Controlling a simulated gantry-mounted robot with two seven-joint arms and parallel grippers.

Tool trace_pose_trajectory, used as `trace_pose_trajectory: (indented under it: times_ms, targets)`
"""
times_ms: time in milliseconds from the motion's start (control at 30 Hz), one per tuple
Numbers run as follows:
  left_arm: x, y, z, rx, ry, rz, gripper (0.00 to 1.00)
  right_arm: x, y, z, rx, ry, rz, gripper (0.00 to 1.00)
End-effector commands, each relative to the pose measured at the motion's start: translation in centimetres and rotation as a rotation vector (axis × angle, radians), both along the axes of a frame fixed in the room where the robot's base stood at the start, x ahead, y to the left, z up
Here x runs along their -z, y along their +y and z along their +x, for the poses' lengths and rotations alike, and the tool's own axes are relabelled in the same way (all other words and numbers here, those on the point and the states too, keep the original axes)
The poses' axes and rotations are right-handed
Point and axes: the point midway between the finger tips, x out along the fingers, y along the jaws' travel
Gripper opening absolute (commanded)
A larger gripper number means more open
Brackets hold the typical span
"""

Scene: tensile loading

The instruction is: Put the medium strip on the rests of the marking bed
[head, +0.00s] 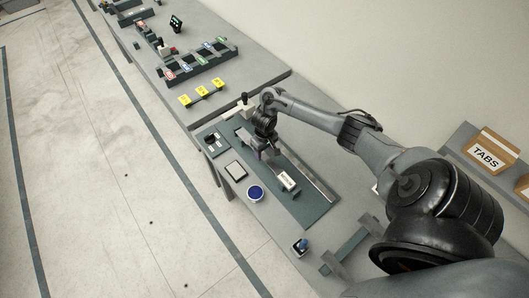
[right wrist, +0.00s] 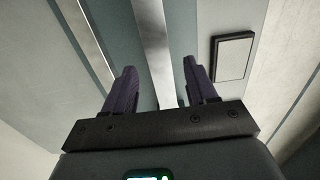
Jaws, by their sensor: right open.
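My right gripper (head: 268,150) is low over the blue-grey board on the bench in the head view. In the right wrist view its two dark fingers (right wrist: 157,90) stand apart, open. A bright metal strip (right wrist: 152,40) runs between them, and I see no finger clearly touching it. Whether it is the medium strip I cannot tell. In the head view the arm partly hides it. My left gripper is out of view.
A long pale strip (head: 315,179) lies along the board's right side. A grey-faced tablet (head: 236,170), a blue round container (head: 255,192) and a small blue-topped item (head: 301,246) are near the front edge. A grey bar fixture (head: 346,248) stands lower right. Yellow tags (head: 202,92) are farther back.

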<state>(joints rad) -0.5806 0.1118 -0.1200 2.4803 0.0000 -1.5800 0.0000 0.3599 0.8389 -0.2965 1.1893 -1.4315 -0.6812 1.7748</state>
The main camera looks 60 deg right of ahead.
Motion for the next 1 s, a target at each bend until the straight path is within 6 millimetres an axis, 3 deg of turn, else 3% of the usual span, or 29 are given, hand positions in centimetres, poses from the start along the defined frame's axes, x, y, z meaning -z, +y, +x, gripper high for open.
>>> trace_pose_trajectory:
  times_ms: [200,400,667,767,867,1000]
  targets:
    - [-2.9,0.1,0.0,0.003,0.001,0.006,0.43,-4.9,-0.2,0.1,-0.002,-0.002,-0.006,0.57]
    - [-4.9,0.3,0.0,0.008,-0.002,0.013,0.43,-8.1,-0.2,0.0,-0.002,-0.001,-0.004,0.57]
    - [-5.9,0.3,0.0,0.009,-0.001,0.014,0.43,-9.9,0.6,0.2,-0.023,-0.008,-0.001,0.57]
    - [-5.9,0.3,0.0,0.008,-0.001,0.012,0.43,-8.8,3.1,0.7,-0.109,-0.046,0.003,0.57]
    - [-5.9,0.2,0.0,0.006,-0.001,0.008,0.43,-6.8,8.1,1.5,-0.264,-0.126,0.007,0.57]
    - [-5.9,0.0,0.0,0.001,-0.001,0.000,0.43,-5.1,19.1,1.7,-0.523,-0.319,0.002,0.57]
